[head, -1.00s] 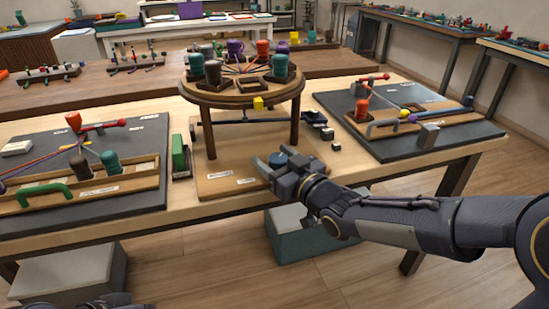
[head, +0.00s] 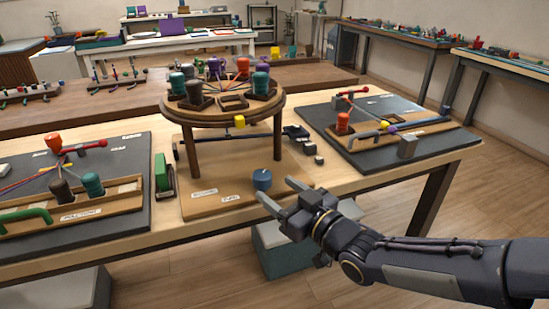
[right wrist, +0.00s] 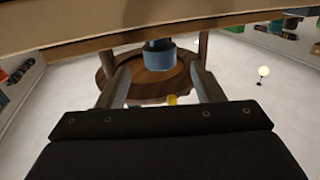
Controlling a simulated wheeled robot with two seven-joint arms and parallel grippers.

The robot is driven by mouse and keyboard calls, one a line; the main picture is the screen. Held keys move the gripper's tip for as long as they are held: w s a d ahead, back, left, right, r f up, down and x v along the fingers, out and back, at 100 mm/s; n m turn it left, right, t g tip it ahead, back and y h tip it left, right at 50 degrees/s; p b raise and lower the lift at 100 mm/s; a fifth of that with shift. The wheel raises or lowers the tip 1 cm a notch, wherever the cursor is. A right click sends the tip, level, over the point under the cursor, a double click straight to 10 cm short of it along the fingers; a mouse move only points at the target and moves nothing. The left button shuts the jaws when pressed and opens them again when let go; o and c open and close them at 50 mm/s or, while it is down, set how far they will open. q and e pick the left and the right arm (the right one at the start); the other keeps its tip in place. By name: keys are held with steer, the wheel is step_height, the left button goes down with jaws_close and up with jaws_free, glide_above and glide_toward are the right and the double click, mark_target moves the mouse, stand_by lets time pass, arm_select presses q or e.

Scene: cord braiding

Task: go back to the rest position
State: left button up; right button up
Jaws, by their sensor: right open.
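My right gripper (head: 274,188) is open and empty at the front edge of the table, with its fingers pointing toward a blue knob (head: 262,180). The knob stands on the wooden base board of the braiding stand, just beyond the fingertips and apart from them. In the right wrist view the knob (right wrist: 158,57) shows between the two spread fingers. The round braiding stand (head: 190,112) carries several coloured bobbins on its top, with cords running to the middle. A yellow block (head: 239,121) hangs at its front rim. My left gripper is not in view.
A dark board with bobbins and a green handle (head: 26,215) lies on the left. Another dark board (head: 345,141) lies on the right. A green block (head: 163,172) stands left of the stand. Open floor (head: 440,215) lies in front of the table at right.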

steer(key=s+d+f+m+g+h, duration=0.1)
steer(key=s+d+f+m+h, duration=0.15)
steer(key=d, duration=0.45)
steer(key=s+d+f+m+g+h, duration=0.2)
steer(key=s+d+m+h, duration=0.2)
steer(key=d, duration=0.3)
steer(key=s+d+f+m+g, duration=0.1)
steer(key=s+f+g, duration=0.2)
steer(key=s, duration=0.6)
steer(key=s+d+f+m+g, duration=0.2)
steer(key=s+f+g, duration=0.1)
steer(key=s, duration=0.6)
step_height(320, 180, up, 25)
steer(key=p, duration=2.5)
steer(key=shift+w+a, duration=0.15)
steer(key=shift+a, duration=0.05)
